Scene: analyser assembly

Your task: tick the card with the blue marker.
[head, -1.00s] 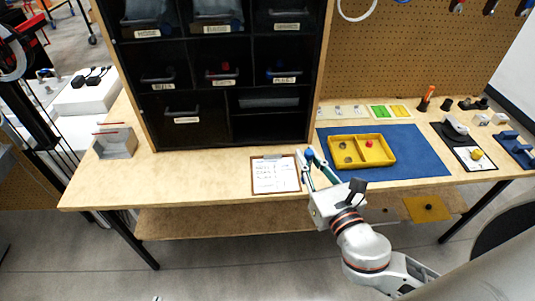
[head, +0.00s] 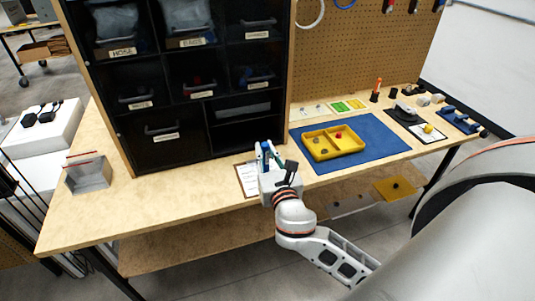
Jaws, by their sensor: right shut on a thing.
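The card (head: 245,182) is a white sheet with lines of print on a brown clipboard, lying near the front edge of the bench. My right gripper (head: 265,155) is over the clipboard's right side and hides much of the card. It is shut on the blue marker (head: 266,146), whose blue end shows between the fingers. The marker's tip is hidden, so I cannot tell whether it touches the card. My left gripper is out of view.
A black bin cabinet (head: 165,137) stands close behind the card. On the right, a yellow divided tray (head: 318,157) with small parts sits on a blue mat (head: 380,138). A metal holder (head: 88,176) stands at left. The bench between holder and card is clear.

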